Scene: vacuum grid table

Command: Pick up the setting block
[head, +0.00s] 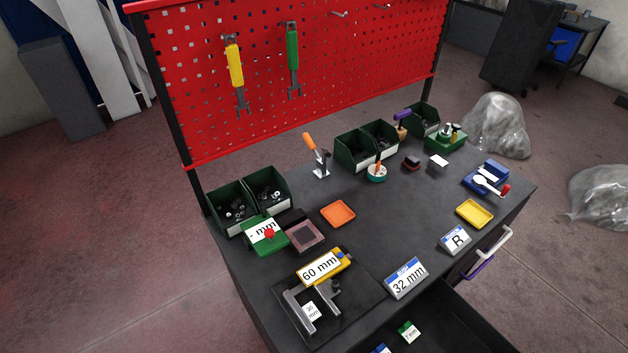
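No part is plainly marked as the setting block, and I cannot tell which it is. Labelled candidates are a yellow block (340,258) with a "60 mm" plate at the front of the table, a grey block with a blue top edge reading "32 mm" (405,278), and a small green piece (409,332) with an "mm" label in the open drawer. A grey C-shaped frame (294,299) with a small mm tag lies beside the yellow block on a dark mat. Neither of my grippers is in view.
Green bins (233,208) stand along the back below a red pegboard (300,75). A green red-knobbed device (270,241), orange tray (338,213), yellow tray (474,213), "R" block (455,241) and blue clamp (487,177) are on the table. The drawer (470,325) is open; the table middle is clear.

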